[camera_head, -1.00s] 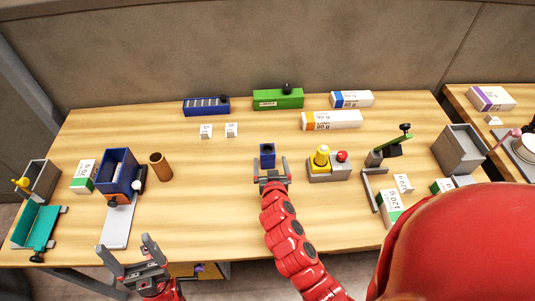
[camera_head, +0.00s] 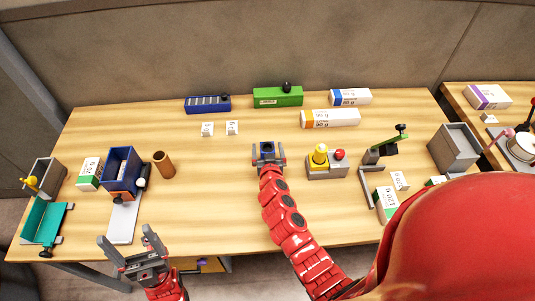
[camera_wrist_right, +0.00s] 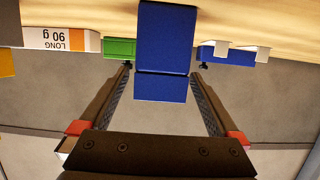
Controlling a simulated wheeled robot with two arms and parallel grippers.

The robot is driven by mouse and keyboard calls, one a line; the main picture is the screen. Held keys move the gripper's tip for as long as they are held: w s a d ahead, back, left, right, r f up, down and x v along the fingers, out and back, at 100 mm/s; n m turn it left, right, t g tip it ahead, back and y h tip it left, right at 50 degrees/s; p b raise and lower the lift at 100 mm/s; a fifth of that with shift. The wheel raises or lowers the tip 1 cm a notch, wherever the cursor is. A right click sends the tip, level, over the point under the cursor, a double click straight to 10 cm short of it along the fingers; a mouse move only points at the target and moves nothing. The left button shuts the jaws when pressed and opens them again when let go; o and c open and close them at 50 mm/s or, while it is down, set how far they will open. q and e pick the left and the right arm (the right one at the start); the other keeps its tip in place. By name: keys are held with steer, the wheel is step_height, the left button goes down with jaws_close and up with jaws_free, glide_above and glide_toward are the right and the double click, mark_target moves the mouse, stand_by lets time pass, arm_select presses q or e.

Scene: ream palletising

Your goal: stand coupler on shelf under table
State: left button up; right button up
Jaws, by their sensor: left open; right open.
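The blue coupler (camera_head: 267,147), a small upright block with a dark hole on top, stands mid-table. My right gripper (camera_head: 268,153) is open, with one finger on each side of it. In the right wrist view the coupler (camera_wrist_right: 167,38) is between the open fingers, with gaps showing on both sides low down. My left gripper (camera_head: 133,246) is open and empty before the table's front edge. The shelf under the table (camera_head: 212,266) shows only in part below the front edge, with a small purple thing on it.
The table (camera_head: 220,205) is clear between the brown cylinder (camera_head: 164,164) and the coupler. A grey block with a yellow piece and red knob (camera_head: 326,166) stands close to the right. Green (camera_head: 278,97) and blue (camera_head: 207,104) boxes stand at the back.

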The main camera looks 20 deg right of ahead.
steer(key=c, duration=1.5)
jaws_close()
steer(key=shift+r, duration=0.1)
